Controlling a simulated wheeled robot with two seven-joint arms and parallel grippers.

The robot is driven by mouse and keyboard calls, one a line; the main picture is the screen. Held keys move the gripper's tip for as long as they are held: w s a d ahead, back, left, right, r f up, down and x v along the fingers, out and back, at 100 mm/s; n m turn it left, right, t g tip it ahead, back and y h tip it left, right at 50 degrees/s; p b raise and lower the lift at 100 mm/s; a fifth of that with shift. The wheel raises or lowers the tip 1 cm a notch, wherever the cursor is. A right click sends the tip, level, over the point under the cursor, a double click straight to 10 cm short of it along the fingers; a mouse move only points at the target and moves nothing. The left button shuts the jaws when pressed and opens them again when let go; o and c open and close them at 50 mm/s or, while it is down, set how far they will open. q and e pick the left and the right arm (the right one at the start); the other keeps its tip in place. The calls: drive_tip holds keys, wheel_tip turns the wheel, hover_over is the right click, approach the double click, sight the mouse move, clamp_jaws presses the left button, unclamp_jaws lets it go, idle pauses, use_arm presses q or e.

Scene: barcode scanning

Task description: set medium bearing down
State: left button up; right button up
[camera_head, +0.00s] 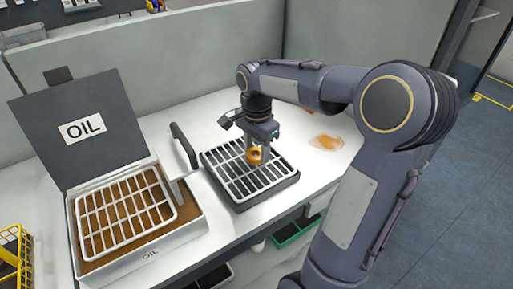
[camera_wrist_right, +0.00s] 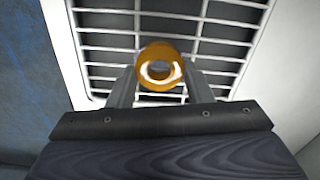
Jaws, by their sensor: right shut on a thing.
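The medium bearing (camera_head: 254,155) is a small orange-gold ring. My right gripper (camera_head: 259,150) is shut on it over the drain rack (camera_head: 286,184), a dark tray with a white grid. In the right wrist view the bearing (camera_wrist_right: 160,68) sits between the fingertips of the right gripper (camera_wrist_right: 160,82), with the white grid (camera_wrist_right: 112,49) behind it. I cannot tell whether the bearing touches the grid. My left gripper is not in view.
An open box labelled OIL (camera_head: 145,254) with a white basket grid in brown liquid stands left of the rack, its dark lid (camera_head: 83,155) raised. An orange patch (camera_head: 326,142) lies on the table at right. A yellow wire basket (camera_head: 14,262) is at far left.

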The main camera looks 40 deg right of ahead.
drive_tip(key=shift+f, duration=0.2)
drive_tip(key=o, duration=1.1)
drive_tip(key=shift+c, duration=0.2)
